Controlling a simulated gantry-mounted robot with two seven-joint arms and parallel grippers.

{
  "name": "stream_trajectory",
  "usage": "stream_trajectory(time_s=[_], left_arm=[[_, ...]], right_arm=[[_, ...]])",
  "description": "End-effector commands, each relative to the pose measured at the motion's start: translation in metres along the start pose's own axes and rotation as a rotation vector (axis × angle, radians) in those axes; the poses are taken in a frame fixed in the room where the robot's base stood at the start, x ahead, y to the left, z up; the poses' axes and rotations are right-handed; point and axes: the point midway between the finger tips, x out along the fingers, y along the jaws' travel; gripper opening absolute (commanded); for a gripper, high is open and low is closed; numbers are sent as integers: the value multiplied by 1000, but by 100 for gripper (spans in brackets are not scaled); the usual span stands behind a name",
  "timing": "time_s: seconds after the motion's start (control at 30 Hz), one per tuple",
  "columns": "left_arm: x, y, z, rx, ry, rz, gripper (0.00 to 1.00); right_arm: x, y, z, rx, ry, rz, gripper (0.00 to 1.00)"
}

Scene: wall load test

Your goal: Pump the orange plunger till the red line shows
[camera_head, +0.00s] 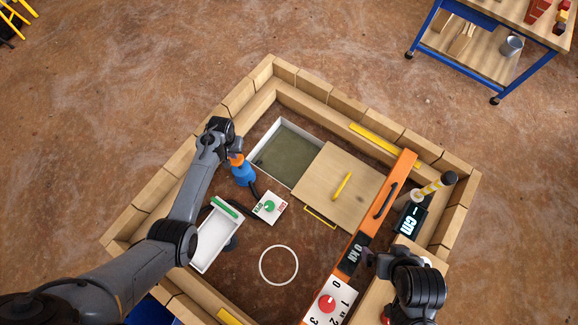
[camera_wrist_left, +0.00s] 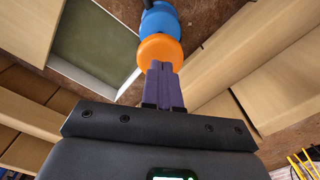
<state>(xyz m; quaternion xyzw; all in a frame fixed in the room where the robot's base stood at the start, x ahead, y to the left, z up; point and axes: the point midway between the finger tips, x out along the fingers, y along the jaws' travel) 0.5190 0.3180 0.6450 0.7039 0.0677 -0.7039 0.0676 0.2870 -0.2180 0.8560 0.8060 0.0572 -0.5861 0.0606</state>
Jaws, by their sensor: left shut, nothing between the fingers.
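The orange plunger (camera_head: 237,160) is the cap on top of a blue pump body (camera_head: 243,175), inside the left part of the wooden frame. My left gripper (camera_head: 233,150) is at the plunger. In the left wrist view its purple fingers (camera_wrist_left: 163,75) are shut together with nothing between them, and their tips overlap the orange plunger (camera_wrist_left: 160,50). I cannot tell whether they touch it. The blue body (camera_wrist_left: 160,18) lies beyond. My right gripper (camera_head: 370,258) is by the orange beam; its fingers are too unclear to read. I see no red line on the pump.
A white plate with a green knob (camera_head: 269,207) lies near the pump. A white tray (camera_head: 213,240), a wooden lid (camera_head: 340,185), an orange beam (camera_head: 385,205) and a red-knobbed number panel (camera_head: 328,303) are inside the timber walls (camera_head: 240,95). Bare soil surrounds a white ring (camera_head: 279,265).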

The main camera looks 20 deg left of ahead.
Motion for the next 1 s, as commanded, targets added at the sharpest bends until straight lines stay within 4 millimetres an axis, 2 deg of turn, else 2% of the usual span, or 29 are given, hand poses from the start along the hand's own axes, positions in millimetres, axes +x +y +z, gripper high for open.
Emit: stream_trajectory(time_s=[0.57, 1.0], left_arm=[[4, 0, 0, 0, 0, 0, 0], [33, 0, 0, 0, -1, 0, 0]], right_arm=[[3, 2, 1, -7, -1, 6, 100], [21, 1, 7, -5, -1, 4, 100]])
